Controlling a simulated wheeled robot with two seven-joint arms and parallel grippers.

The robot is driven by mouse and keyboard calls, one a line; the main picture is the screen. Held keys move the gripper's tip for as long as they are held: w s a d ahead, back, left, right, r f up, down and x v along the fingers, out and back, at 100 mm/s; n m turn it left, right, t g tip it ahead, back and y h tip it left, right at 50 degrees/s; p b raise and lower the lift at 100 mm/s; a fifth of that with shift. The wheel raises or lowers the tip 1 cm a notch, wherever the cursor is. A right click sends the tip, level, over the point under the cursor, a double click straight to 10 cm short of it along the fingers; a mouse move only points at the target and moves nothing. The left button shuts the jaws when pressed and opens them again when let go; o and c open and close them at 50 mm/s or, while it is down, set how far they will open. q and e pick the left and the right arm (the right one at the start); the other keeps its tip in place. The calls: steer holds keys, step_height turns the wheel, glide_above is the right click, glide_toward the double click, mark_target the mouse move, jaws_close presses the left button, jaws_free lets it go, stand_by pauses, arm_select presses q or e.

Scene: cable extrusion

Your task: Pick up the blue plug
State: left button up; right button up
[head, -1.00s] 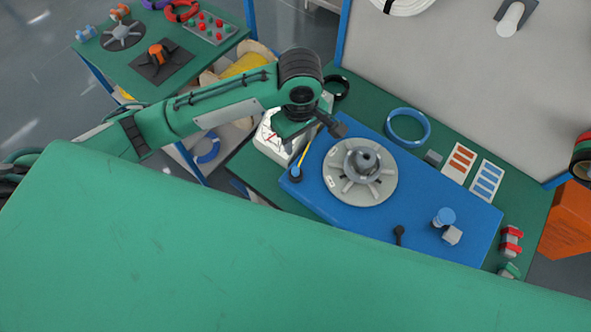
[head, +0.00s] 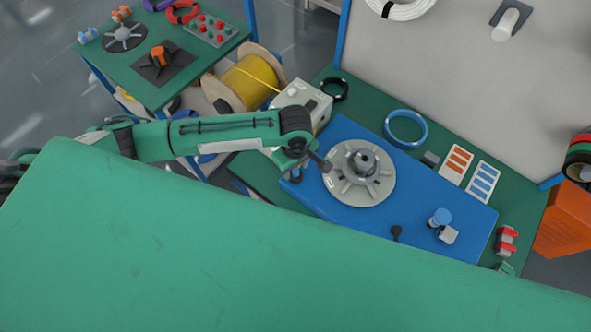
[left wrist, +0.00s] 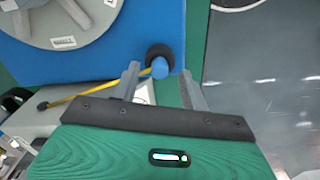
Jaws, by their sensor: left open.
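The blue plug (left wrist: 160,68) is at the edge of the blue board, against a black round piece (left wrist: 158,52), with a yellow cable running from it to the left. In the head view the blue plug (head: 294,178) shows at the board's left corner, partly covered. My left gripper (head: 308,168) is low over that corner. In the left wrist view my left gripper (left wrist: 160,76) is open, with one finger on each side of the plug; I cannot tell whether either touches it. My right gripper is not in view.
A grey spoked disc (head: 350,195) lies on the blue board (head: 330,212) close to my left gripper. A pale box (head: 303,97) stands behind the arm.

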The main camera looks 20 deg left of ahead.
mark_target(295, 170)
arm_select(q)
steer(key=shift+f, duration=0.3)
jaws_close()
steer(key=shift+r, duration=0.1)
step_height(295, 170, up, 20)
steer(key=b, duration=0.1)
stand_by(0.3)
steer(key=c, duration=0.9)
jaws_free()
